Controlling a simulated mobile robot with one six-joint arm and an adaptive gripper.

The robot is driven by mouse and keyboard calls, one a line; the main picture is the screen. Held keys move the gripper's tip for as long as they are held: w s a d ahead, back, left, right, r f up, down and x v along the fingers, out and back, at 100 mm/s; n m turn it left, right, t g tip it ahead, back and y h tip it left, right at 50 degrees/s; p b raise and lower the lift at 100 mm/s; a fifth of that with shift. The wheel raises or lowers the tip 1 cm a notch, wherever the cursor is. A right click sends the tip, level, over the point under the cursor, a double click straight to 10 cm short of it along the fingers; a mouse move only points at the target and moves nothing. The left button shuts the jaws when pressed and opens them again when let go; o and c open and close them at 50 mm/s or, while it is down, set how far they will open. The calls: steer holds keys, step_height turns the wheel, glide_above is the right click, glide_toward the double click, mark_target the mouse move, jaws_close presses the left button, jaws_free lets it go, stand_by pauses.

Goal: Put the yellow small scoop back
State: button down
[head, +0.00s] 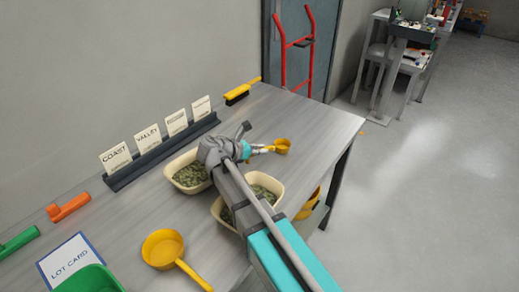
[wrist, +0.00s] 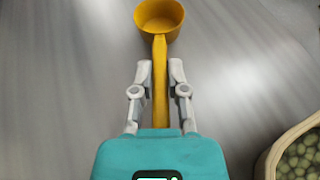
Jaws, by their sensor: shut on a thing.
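The yellow small scoop (head: 282,146) is at my gripper's end, over the far right part of the table. In the wrist view its round cup (wrist: 159,18) points away from me, and its handle runs back between the fingers. My gripper (wrist: 160,78) is shut on that handle; it also shows in the head view (head: 259,149). I cannot tell whether the scoop touches the tabletop. A larger yellow scoop (head: 162,250) lies at the front of the table, its handle toward the lower right.
Two cream tubs of greenish pellets, one left of my arm (head: 187,173) and one partly behind it (head: 272,181), stand on the table (head: 320,122). A dark rack (head: 160,153) holds upright cards. A yellow brush (head: 240,92) lies behind. A yellow-orange container (head: 309,204) shows beside the table edge.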

steer(key=shift+f, duration=0.3)
steer(key=c, duration=0.6)
jaws_free()
